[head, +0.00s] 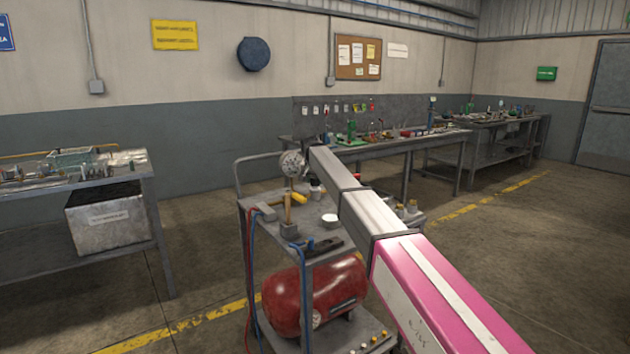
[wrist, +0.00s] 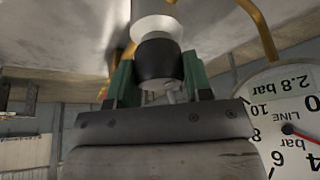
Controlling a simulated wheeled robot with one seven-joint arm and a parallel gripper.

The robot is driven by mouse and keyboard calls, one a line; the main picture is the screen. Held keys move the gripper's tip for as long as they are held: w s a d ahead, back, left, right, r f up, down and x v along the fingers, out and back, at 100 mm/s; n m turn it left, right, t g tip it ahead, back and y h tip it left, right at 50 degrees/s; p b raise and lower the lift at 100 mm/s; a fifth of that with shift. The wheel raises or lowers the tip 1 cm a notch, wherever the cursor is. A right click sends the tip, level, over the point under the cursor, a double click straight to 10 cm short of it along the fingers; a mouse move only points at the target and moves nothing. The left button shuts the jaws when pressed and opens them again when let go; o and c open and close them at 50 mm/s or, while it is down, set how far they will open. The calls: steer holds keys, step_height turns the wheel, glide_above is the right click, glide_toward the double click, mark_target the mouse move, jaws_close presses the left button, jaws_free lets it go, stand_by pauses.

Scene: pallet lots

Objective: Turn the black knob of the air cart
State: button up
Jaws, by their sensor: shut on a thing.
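The black knob (wrist: 157,60) is in the middle of the wrist view, below a pale round collar. My gripper (wrist: 160,68) has its green fingers on both sides of the knob and is shut on it. The air cart (head: 285,222) stands in the middle of the head view, with a red tank on its lower part. A round white gauge (head: 292,163) is at the cart's top. In the wrist view the gauge (wrist: 290,128) is upside down at the right, with a red needle and "2.8 bar" on its face. In the head view my arm hides the knob and gripper.
On the cart's top are a hammer-like tool (head: 287,210), a yellow-handled tool (head: 298,197) and a white round item (head: 330,220). A bench (head: 140,170) stands left, a long workbench (head: 400,148) behind. Open floor lies between the left bench and the cart.

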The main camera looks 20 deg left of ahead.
steer(key=o, duration=0.9)
steer(key=v, duration=1)
steer(key=shift+s+r, duration=0.15)
steer(key=shift+r, duration=0.25)
